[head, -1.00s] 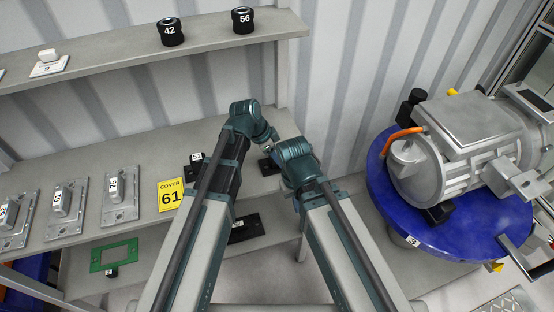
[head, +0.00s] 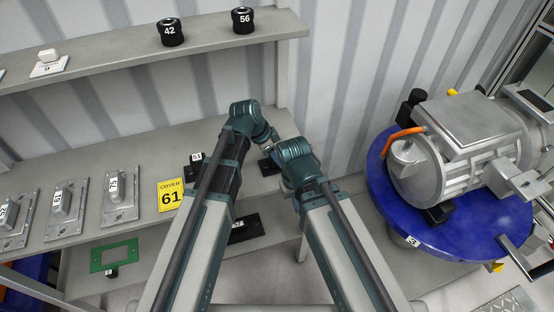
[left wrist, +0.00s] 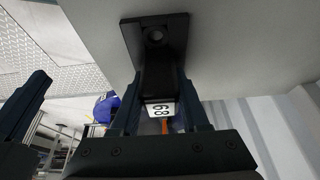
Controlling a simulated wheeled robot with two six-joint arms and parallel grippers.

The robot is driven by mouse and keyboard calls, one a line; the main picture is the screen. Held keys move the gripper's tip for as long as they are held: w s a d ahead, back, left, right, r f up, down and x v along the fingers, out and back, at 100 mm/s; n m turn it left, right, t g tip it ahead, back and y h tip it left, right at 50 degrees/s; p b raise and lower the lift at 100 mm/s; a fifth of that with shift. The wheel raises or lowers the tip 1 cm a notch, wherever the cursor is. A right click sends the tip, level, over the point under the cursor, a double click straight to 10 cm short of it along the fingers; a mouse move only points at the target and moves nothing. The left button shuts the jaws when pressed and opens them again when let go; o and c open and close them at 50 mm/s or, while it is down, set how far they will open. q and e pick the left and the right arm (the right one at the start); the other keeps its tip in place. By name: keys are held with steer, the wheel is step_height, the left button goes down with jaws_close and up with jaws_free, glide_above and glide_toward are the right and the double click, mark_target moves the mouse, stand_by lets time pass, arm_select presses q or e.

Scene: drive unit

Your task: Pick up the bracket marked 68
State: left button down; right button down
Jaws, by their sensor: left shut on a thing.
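The bracket marked 68 (left wrist: 160,38) is black, with a flat base plate with a round hole and an upright block with a white 68 label. My left gripper (left wrist: 158,92) is shut on its block in the left wrist view, one finger on each side. The plate lies against or close to the grey shelf surface; I cannot tell whether it touches. In the head view a black plate (head: 268,166), probably this bracket, shows partly between my arms; the left gripper's fingers are mostly hidden there. My right gripper is hidden behind its own arm.
A black plate (head: 244,228) lies on a lower shelf. A blue round table (head: 450,235) with a motor (head: 460,150) stands right.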

arm_select(q)
steer(key=shift+r, duration=0.15)
step_height(320, 180, up, 10)
steer(key=p, duration=1)
